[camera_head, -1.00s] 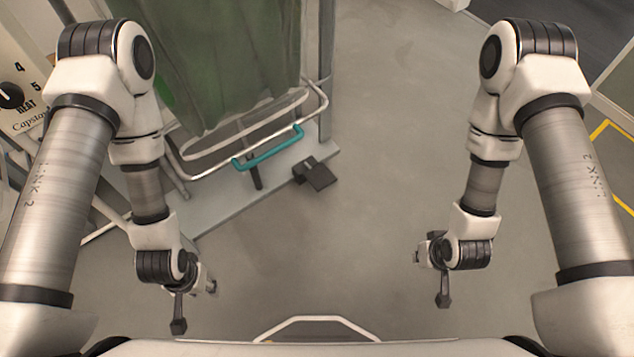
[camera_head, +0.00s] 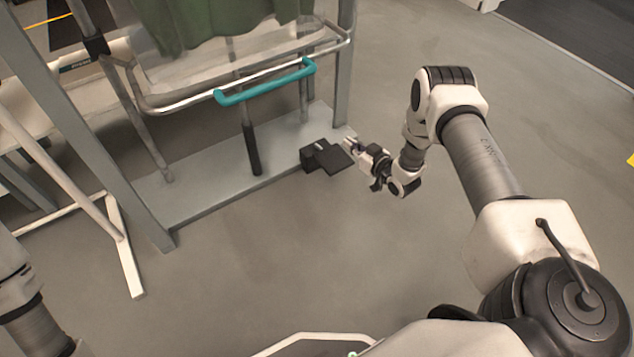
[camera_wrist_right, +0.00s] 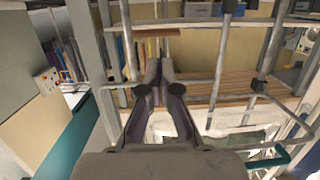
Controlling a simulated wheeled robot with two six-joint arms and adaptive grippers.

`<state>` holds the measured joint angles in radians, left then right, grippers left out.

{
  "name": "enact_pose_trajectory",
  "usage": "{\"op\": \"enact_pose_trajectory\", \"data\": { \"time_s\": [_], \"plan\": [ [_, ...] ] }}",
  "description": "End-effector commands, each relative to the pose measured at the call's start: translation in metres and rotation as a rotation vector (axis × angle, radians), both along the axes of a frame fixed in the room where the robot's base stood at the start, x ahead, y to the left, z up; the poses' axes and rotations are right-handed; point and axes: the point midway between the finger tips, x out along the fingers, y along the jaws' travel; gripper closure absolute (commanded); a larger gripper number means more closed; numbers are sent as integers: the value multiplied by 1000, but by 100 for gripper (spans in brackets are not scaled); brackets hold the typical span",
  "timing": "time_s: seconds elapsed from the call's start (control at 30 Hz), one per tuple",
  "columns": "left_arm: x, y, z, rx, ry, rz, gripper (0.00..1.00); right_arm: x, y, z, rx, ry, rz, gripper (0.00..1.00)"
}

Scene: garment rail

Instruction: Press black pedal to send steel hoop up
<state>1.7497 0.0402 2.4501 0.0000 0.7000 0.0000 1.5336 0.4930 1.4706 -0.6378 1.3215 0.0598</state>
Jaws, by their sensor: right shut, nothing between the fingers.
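The black pedal (camera_head: 333,158) sits at the front right corner of the rail's grey base. My right gripper (camera_head: 350,146) is shut and empty, with its tips at the pedal's right side. I cannot tell whether they touch it. In the right wrist view its fingers (camera_wrist_right: 160,72) are together, and no pedal is distinct there. The steel hoop (camera_head: 190,102), with a teal handle (camera_head: 265,84) on its front, is low around the bottom of the green garment (camera_head: 215,25). My left gripper is out of view; only part of that arm shows at lower left.
Grey upright posts (camera_head: 105,135) stand on the base plate (camera_head: 215,178). A dark-sleeved rod (camera_head: 251,148) stands between hoop and base. A white frame leg (camera_head: 128,255) rests on the floor at left. Open floor (camera_head: 290,250) lies in front of the base.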

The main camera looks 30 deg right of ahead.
Motion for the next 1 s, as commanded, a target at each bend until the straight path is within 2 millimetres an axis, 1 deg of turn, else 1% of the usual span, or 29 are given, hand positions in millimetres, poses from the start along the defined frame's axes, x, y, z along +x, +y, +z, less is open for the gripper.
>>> {"op": "enact_pose_trajectory", "data": {
  "time_s": [0.03, 0.1, 0.2, 0.3, 0.5, 0.7, 0.77, 0.87, 1.0],
  "plan": [
    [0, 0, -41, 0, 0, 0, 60, -6, -13, -46, -6, 4, -19, 100],
    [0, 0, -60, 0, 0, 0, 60, -13, -24, -71, -9, 14, -38, 100],
    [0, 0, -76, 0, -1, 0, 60, -22, -32, -95, -9, 29, -52, 100],
    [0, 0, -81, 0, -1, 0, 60, -25, -33, -103, -9, 36, -54, 100],
    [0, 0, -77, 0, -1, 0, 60, -26, -33, -101, -8, 38, -54, 100],
    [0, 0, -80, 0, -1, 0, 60, -24, -32, -103, -9, 38, -53, 100],
    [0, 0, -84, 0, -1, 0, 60, -19, -32, -105, -9, 37, -53, 100],
    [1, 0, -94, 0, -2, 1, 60, -6, -31, -111, -10, 37, -52, 100],
    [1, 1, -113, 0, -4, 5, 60, 22, -28, -120, -11, 35, -53, 100]
  ]
}}
